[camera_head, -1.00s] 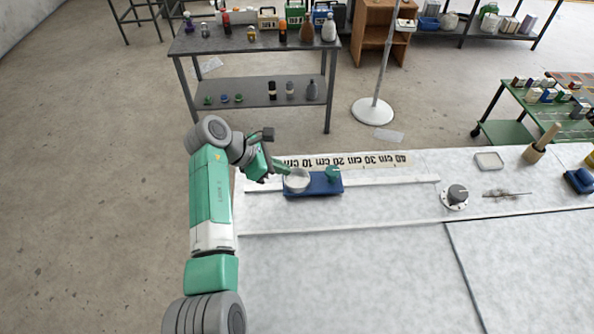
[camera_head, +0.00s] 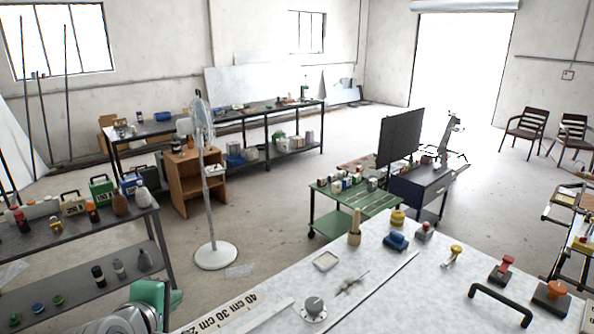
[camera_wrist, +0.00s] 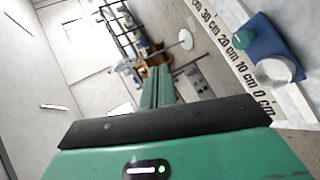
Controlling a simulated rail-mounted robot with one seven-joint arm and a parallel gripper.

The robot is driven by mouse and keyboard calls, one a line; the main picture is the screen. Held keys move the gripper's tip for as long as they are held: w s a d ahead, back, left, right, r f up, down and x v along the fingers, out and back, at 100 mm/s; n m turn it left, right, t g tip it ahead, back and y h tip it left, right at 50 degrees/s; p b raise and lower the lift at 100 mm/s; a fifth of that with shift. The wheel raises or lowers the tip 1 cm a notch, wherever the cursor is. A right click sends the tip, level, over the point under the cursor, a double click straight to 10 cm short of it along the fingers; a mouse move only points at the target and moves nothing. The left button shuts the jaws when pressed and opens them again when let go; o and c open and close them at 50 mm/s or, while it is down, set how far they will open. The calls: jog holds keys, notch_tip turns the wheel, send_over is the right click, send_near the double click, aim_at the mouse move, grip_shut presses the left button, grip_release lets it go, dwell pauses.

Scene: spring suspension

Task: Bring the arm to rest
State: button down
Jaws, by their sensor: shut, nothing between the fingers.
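My gripper (camera_wrist: 162,72) shows in the wrist view as a dark bar with green fingers reaching up and away from it. The fingers are together and hold nothing. The blue base (camera_wrist: 262,45) with a round white pan (camera_wrist: 274,72) and a green knob (camera_wrist: 241,40) lies to the right of my fingers, apart from them. In the head view only a grey and green part of my arm shows at the lower left edge, and I cannot make out the fingertips there.
A printed centimetre strip (camera_head: 232,312) runs along the pale bench (camera_head: 400,290). A round dial (camera_head: 314,307), a small tray (camera_head: 326,261) and a wooden post (camera_head: 354,228) stand on it. Red and yellow knobs and a black handle (camera_head: 500,304) are at the right. A fan (camera_head: 208,180) stands beyond.

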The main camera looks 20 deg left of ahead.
jog(key=d+r+m+t+y, duration=0.1)
jog(key=d+r+m+t, duration=0.3)
jog(key=d+r+m, duration=0.55)
jog(key=s+d+r+m+t+h, duration=0.1)
jog(key=s+d+r+m+t, duration=0.3)
jog(key=s+d+r, duration=0.3)
jog(key=s+d+r+m+t+h, duration=0.1)
jog(key=s+d+r+m+t, duration=0.4)
jog(key=d+r, duration=0.9)
jog(key=s+d+m, duration=0.1)
jog(key=s+d, duration=0.2)
jog(key=shift+s+d+r+h, duration=0.15)
jog(key=shift+d+r+h, duration=0.1)
jog(key=shift+h, duration=0.15)
jog(key=shift+m, duration=0.25)
